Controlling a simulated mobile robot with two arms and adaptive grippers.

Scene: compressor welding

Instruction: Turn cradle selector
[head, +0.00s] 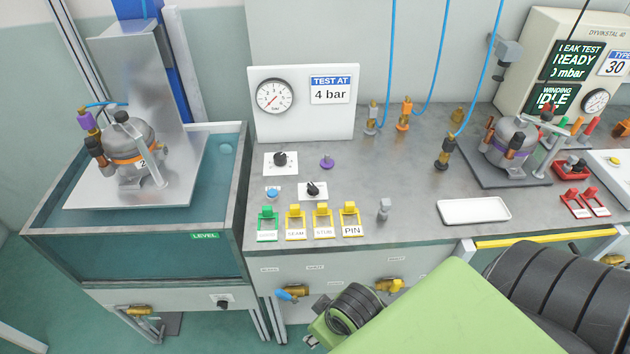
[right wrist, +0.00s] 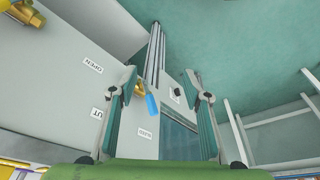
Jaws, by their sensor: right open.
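A black knob (head: 222,301) sits on a pale plate on the front of the water tank, below the LEVEL label. It also shows in the right wrist view (right wrist: 177,92), beyond the space between my fingers. Two other black knobs, an upper one (head: 280,159) and a lower one (head: 313,189), stand on white plates on the bench. I cannot tell which knob is the cradle selector. My right gripper (right wrist: 162,90) is open and empty in the right wrist view, apart from the tank knob. In the head view my right arm hides most of it. My left gripper is not in view.
A blue-handled valve (right wrist: 152,104) is near my fingers in the right wrist view; brass valves (head: 388,285) line the bench front. The tank (head: 120,262) stands at left, with a compressor (head: 127,150) on its metal cradle (head: 185,170). Coloured tags (head: 295,222) line the bench edge.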

